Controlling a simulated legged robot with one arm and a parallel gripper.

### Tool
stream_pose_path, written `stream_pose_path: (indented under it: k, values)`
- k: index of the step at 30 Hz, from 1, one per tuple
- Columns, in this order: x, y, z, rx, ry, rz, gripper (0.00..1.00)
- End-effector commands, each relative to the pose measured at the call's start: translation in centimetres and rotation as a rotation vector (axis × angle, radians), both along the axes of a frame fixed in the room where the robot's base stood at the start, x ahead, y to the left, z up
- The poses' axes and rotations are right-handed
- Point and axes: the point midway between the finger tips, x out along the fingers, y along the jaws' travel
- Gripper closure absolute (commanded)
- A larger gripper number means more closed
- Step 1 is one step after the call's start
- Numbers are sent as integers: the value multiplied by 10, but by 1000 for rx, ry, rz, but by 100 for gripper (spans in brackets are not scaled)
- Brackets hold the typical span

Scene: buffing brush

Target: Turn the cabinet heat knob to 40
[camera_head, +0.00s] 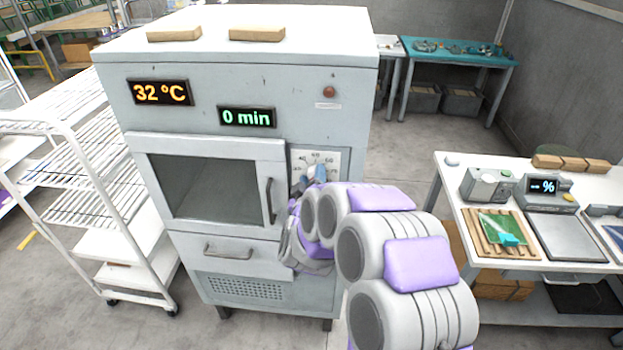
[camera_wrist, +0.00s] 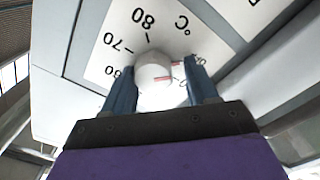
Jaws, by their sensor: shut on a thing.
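The cabinet (camera_head: 300,100) stands in the middle of the head view. Its orange display (camera_head: 160,92) reads 32 °C and its green display (camera_head: 247,117) reads 0 min. The heat dial plate (camera_head: 329,159) is to the right of the window door. In the wrist view the dial plate (camera_wrist: 108,68) shows 70, 80 and °C, upside down or tilted. The pale round knob (camera_wrist: 155,80) with a red mark sits between the two blue fingers of my gripper (camera_wrist: 162,85), which is shut on it. In the head view my gripper (camera_head: 312,177) is at the dial and hides the knob.
A white wire rack (camera_head: 75,160) stands close on the cabinet's left. A white table (camera_head: 455,190) with a scale and small boxes stands at the right. The door handle (camera_head: 270,200) is just left of my gripper. A teal bench (camera_head: 455,50) is at the back.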

Motion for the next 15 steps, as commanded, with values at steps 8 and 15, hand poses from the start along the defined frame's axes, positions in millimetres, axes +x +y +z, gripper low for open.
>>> stream_pose_path:
  k: [8,15]
  values:
    - [-1,-1,-3,-1,9,9,82]
    - [-1,0,-4,-2,11,6,87]
